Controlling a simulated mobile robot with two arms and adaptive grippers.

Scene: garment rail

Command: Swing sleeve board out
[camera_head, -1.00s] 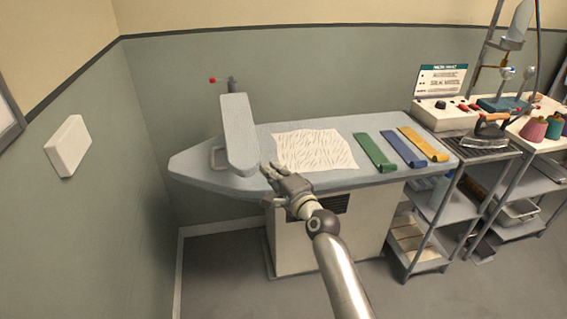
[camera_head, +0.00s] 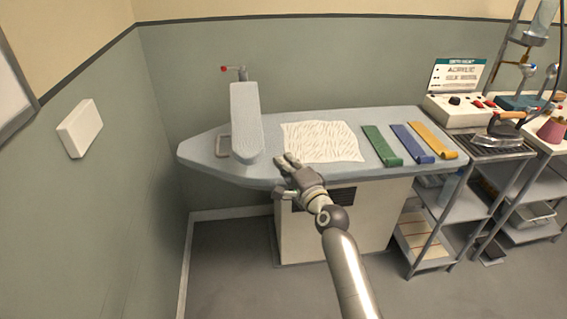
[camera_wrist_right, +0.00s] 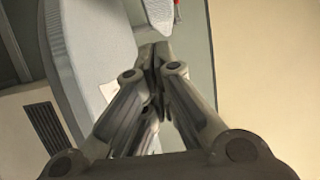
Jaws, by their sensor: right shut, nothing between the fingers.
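The sleeve board (camera_head: 246,118) is a narrow pale-grey padded board above the left part of the ironing table (camera_head: 200,150). Its near end is rounded, and its far end meets a post with a red knob (camera_head: 224,69). My right gripper (camera_head: 284,160) is at the table's front edge, just right of the sleeve board's near end, apart from it as far as I can see. In the right wrist view the gripper fingers (camera_wrist_right: 153,55) are together with nothing between them, and a grey padded board edge shows behind them. My left gripper is not in view.
A white patterned cloth (camera_head: 322,142) lies on the table. Green (camera_head: 382,145), blue (camera_head: 411,143) and yellow (camera_head: 434,139) strips lie to its right. A metal loop (camera_head: 222,146) is at the table's left. A shelf rack with an iron (camera_head: 503,131) stands at the right.

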